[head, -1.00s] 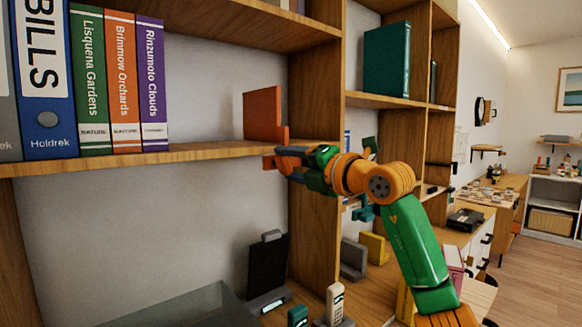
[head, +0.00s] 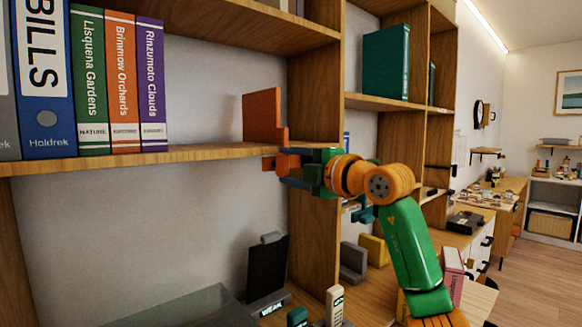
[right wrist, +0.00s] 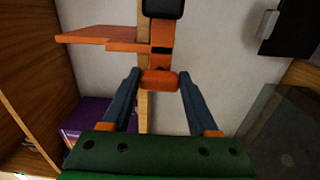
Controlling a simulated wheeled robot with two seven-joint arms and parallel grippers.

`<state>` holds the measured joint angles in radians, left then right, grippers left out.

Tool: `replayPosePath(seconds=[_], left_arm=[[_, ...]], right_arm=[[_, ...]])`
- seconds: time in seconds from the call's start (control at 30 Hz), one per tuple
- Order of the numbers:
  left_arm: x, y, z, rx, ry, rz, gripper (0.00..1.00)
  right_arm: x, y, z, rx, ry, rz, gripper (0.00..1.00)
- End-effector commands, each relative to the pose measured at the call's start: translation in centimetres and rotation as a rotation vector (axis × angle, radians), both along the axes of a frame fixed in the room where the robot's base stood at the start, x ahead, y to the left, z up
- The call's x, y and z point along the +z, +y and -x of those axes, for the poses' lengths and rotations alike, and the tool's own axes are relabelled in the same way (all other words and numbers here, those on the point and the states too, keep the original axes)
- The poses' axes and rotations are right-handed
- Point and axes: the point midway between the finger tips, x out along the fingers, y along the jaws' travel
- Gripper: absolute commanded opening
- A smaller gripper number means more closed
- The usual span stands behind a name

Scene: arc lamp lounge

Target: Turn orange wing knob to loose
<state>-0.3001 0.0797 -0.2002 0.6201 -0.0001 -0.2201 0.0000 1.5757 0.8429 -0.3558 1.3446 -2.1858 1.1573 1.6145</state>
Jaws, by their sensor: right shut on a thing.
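An orange bracket (head: 262,115) with an upright plate is clamped at the front edge of the wooden shelf. It also shows in the right wrist view (right wrist: 98,37), with a black pad (right wrist: 163,7) at one end of its clamp. The orange wing knob (head: 286,163) is at the shelf edge below the plate. In the right wrist view the knob (right wrist: 160,80) lies between the two blue-grey fingers. My right gripper (head: 284,167) is shut on the knob, one finger above and one below it in the head view. My left gripper is not in view.
Binders and books (head: 120,85) stand left on the same shelf (head: 200,152). A wooden upright (head: 314,225) is just behind my right gripper. Below are a black stand (head: 266,270), a phone (head: 334,303) and a grey translucent surface (head: 180,308).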

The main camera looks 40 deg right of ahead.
Motion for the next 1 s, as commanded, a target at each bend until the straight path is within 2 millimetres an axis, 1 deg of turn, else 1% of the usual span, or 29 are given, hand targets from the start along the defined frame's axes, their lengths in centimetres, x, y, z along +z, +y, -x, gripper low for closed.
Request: replayPosePath(seconds=[0.3,0.33,0.37,0.4,0.43,0.73,0.77,0.83,0.9,1.0], left_arm=[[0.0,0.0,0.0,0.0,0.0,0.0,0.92],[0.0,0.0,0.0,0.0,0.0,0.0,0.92],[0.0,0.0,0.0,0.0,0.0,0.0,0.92],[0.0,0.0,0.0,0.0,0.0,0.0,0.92],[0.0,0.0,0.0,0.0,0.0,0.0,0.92],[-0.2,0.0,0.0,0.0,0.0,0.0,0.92],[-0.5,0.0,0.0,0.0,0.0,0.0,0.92],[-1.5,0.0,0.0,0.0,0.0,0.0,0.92],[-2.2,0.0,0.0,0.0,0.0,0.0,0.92],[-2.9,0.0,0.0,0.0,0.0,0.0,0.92]], right_arm=[[0.1,0.0,0.0,0.001,-0.003,-0.003,0.04],[0.1,0.0,0.0,0.001,-0.003,-0.003,0.65],[0.1,0.0,0.0,0.001,-0.002,-0.003,0.73],[0.1,0.0,0.0,0.001,-0.002,-0.003,0.84],[0.1,0.0,0.0,0.001,-0.002,-0.003,0.9],[-0.1,0.0,0.2,0.0,-0.001,-0.001,0.9],[-0.2,-0.1,0.6,0.0,-0.001,-0.001,0.9],[-0.5,-0.2,1.9,-0.001,-0.003,0.0,0.9],[-0.5,-0.3,3.5,-0.001,-0.005,0.001,0.9],[-0.3,-0.4,5.5,0.0,-0.004,0.0,0.9]])
